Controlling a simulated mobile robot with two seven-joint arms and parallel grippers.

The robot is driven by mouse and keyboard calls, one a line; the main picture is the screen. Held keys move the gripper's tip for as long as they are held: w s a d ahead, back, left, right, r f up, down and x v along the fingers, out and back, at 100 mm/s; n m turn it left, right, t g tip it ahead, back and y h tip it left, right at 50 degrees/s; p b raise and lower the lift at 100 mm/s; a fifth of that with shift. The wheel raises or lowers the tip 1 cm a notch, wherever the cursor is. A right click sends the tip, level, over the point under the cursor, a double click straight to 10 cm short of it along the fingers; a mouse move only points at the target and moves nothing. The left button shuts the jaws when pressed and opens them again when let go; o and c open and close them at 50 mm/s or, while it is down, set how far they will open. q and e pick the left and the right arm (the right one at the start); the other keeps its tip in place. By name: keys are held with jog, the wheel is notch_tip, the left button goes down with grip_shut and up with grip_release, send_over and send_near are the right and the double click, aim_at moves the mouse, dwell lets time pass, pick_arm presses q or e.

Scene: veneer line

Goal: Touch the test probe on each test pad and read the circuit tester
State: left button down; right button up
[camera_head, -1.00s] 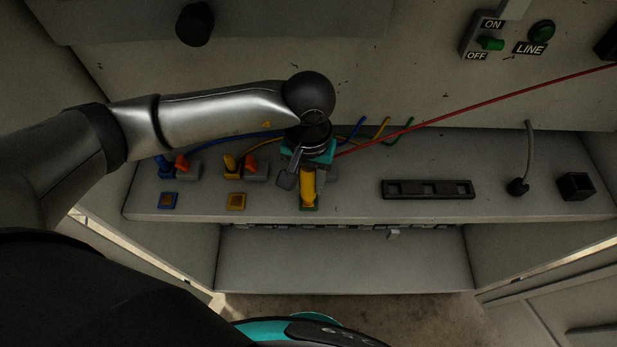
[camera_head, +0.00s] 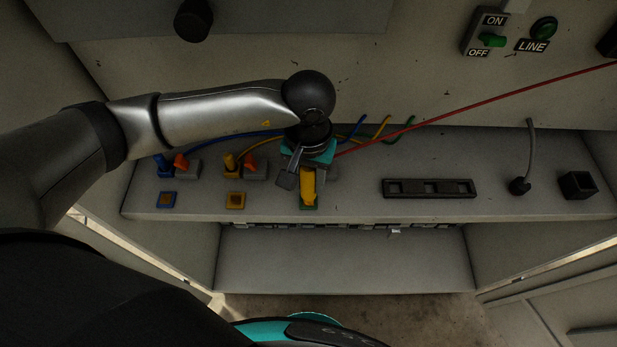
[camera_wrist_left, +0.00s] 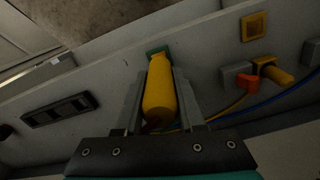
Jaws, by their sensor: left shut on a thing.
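My left gripper (camera_head: 298,182) is shut on the yellow test probe (camera_head: 308,186). In the left wrist view the probe (camera_wrist_left: 160,92) lies between the two fingers (camera_wrist_left: 159,98), its far end at the green test pad (camera_wrist_left: 157,51). Only an edge of that green pad (camera_head: 309,207) shows in the head view. I cannot tell whether the tip touches it. The blue test pad (camera_head: 167,200) and the yellow test pad (camera_head: 236,200) lie bare to the left. A red lead (camera_head: 470,106) runs from near the gripper up to the right. My right gripper is not in view.
Blue (camera_head: 162,165) and yellow (camera_head: 231,162) plugs with orange levers stand behind the pads. A dark slotted strip (camera_head: 429,188) and a black open box (camera_head: 577,184) are on the ledge at right. An ON/OFF switch (camera_head: 491,40) and green LINE lamp (camera_head: 544,28) are on the wall.

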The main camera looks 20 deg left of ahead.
pick_arm(q)
jog(key=shift+s+f, duration=0.1)
jog(key=shift+f, duration=0.05)
dwell(1.3)
jog(key=shift+r+p, duration=1.45)
jog(key=shift+r, duration=2.15)
